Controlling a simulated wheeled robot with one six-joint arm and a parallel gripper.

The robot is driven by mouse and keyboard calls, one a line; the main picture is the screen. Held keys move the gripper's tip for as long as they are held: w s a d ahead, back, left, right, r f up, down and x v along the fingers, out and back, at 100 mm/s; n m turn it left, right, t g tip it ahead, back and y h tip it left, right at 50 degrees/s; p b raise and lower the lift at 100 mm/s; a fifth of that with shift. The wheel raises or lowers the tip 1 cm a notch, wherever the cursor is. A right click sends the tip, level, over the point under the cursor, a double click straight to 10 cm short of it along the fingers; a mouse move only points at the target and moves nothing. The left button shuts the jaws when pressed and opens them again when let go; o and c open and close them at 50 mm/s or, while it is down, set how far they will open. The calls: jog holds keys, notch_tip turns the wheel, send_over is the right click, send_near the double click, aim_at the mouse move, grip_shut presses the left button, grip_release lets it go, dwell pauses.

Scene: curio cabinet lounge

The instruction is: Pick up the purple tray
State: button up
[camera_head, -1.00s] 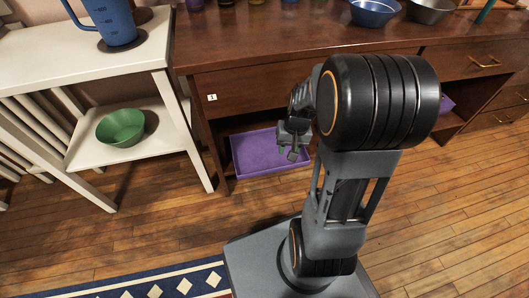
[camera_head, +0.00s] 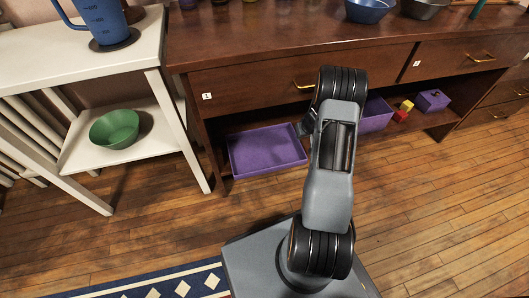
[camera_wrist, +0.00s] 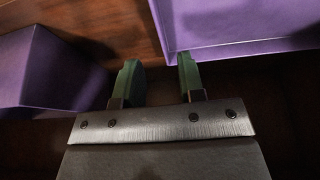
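The purple tray (camera_head: 268,150) is shallow and rectangular and lies on the low shelf of the brown cabinet, under the drawer marked 1. My gripper is mostly hidden behind my arm in the head view, near the tray's right end. In the wrist view my gripper (camera_wrist: 158,72) has its two green fingers apart with nothing between them. A purple surface with a rim (camera_wrist: 235,45) lies just beyond the right fingertip. Another purple, slope-sided shape (camera_wrist: 45,75) is at the left. I cannot tell for certain which of them is the tray.
A purple bin (camera_head: 376,115), small red and yellow blocks (camera_head: 404,110) and a purple box (camera_head: 433,100) share the low shelf. The cabinet top (camera_head: 250,40) overhangs it. A white side table (camera_head: 110,65) with a green bowl (camera_head: 114,128) stands left.

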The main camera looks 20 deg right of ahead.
jog(key=shift+b+x, duration=1)
jog(key=shift+x, duration=3.75)
jog(key=shift+w+d+r, duration=0.1)
jog(key=shift+w+d, duration=0.05)
grip_shut()
